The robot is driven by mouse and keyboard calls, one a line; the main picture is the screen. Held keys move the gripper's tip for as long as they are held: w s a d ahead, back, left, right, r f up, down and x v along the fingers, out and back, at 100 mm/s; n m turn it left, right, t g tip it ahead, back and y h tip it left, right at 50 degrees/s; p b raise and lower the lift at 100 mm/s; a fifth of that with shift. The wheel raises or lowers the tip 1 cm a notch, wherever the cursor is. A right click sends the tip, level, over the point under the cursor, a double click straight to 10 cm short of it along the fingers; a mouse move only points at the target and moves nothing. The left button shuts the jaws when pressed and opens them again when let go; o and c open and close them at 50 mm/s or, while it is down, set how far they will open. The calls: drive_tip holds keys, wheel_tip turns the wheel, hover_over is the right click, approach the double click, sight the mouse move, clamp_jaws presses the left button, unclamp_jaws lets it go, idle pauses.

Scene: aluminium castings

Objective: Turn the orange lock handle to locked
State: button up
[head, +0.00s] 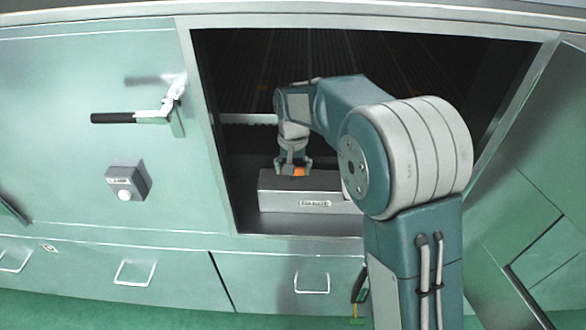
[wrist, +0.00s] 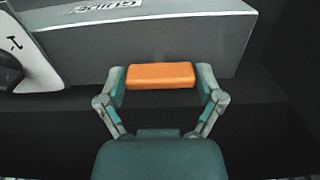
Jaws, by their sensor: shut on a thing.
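The orange lock handle (wrist: 160,75) shows in the wrist view between the two fingertips of my gripper (wrist: 160,80). My gripper is shut on it, one finger at each end. In the head view the orange handle (head: 299,171) is small, at the top of a grey box (head: 330,200) inside the dark opening, with my gripper (head: 293,170) pointing down at it. The grey box with a label also fills the upper part of the wrist view (wrist: 200,45). Whether the handle stands at locked cannot be told.
The opening's left frame (head: 212,130) stands close to my arm. A black-grip lever (head: 113,118) and a grey button box (head: 127,182) are on the green panel to the left. An open door (head: 540,170) is at the right. A dark knob (wrist: 8,68) shows beside the grey box.

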drive_tip(key=o, duration=0.9)
drive_tip(key=shift+a, duration=0.1)
drive_tip(key=shift+c, duration=0.2)
drive_tip(key=shift+r, duration=0.1)
wheel_tip(320, 180, up, 12)
drive_tip(key=shift+a+f, duration=0.1)
drive_tip(key=shift+f, duration=0.1)
